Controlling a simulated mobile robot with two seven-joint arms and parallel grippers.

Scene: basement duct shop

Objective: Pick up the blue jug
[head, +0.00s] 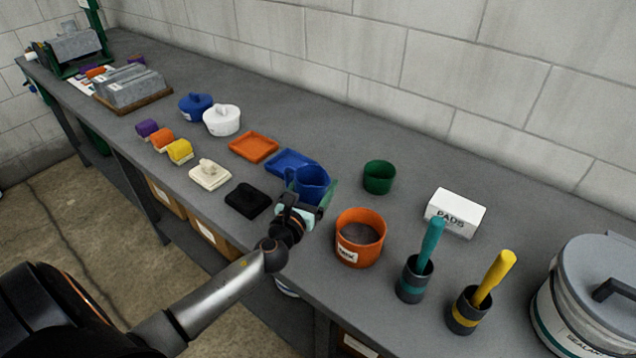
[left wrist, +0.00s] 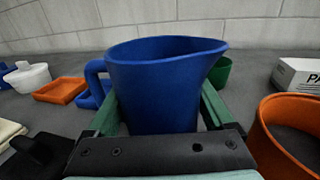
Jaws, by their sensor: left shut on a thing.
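The blue jug (head: 311,184) stands upright near the front middle of the bench in the head view. In the left wrist view the jug (left wrist: 160,85) fills the middle, with its handle to the left and its spout to the right. My left gripper (head: 305,202) is shut on the jug, with its green fingers (left wrist: 158,110) on either side of the body. The lower part of the jug is hidden by the gripper. I cannot tell whether its base touches the bench. My right gripper is not in view.
A blue tray (head: 284,160) and an orange tray (head: 254,147) lie left of the jug. A green cup (head: 379,177) is behind right, and an orange tub (head: 361,250) is close right. A white box (head: 455,212) and two brush holders stand further right.

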